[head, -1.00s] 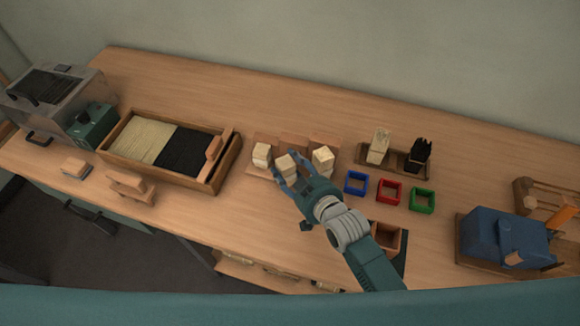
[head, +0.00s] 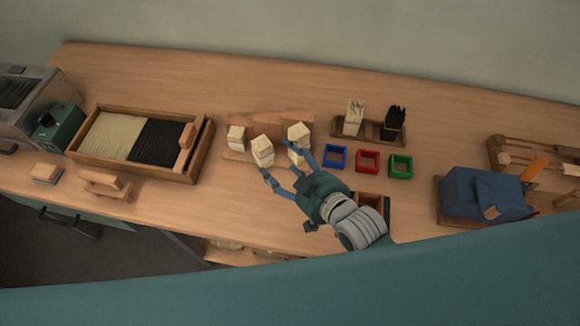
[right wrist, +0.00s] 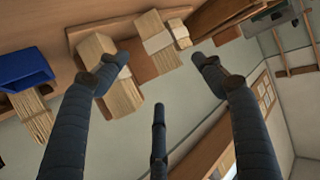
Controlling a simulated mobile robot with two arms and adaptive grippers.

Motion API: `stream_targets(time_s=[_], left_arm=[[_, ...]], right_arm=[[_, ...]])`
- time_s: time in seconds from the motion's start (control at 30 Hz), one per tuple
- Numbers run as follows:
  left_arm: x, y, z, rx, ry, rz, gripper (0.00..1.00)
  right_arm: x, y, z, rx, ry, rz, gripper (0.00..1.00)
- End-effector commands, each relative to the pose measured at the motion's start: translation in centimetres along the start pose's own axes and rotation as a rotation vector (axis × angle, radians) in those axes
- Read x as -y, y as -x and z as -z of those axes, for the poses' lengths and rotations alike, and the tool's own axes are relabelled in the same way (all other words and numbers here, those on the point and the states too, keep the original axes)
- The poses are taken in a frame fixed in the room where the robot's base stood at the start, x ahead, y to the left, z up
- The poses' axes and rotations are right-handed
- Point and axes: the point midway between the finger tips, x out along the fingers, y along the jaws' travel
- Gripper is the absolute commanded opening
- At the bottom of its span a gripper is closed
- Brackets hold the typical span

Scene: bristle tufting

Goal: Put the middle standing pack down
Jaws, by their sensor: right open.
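Three pale standing packs form a row on a low wooden holder (head: 238,156): the left pack (head: 236,139), the middle pack (head: 262,151) and the right pack (head: 299,132). The middle pack stands slightly nearer the front than its neighbours. My right gripper (head: 287,161) is open and empty, in front and to the right of the middle pack. One finger lies just below the middle pack, the other in front of the right pack, partly hiding it. In the right wrist view, the open fingers (right wrist: 156,72) show with pale packs beyond them. My left gripper is out of view.
Blue (head: 335,158), red (head: 367,161) and green (head: 401,166) square frames lie to the right. A bristle tray (head: 198,163) stands left. Behind the frames is a stand with light (head: 354,116) and black (head: 394,122) bundles. A blue device (head: 482,194) stands far right.

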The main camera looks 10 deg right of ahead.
Motion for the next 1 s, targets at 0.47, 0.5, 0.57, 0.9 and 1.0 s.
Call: stream_targets(time_s=[0.47,0.5,0.57,0.9,1.0], left_arm=[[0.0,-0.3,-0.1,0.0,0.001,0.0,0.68],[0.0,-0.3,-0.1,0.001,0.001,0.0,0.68],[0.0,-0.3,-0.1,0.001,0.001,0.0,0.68],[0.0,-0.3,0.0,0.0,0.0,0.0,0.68],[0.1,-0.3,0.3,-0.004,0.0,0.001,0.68]], right_arm=[[0.0,3.0,0.0,-0.001,0.0,-0.001,0.68],[0.0,3.0,0.0,-0.001,0.0,-0.001,0.68],[0.0,2.9,0.1,-0.001,0.0,0.0,0.68],[0.0,2.9,0.0,-0.001,-0.001,0.0,0.68],[0.0,2.9,0.0,0.0,-0.001,0.0,0.68]])
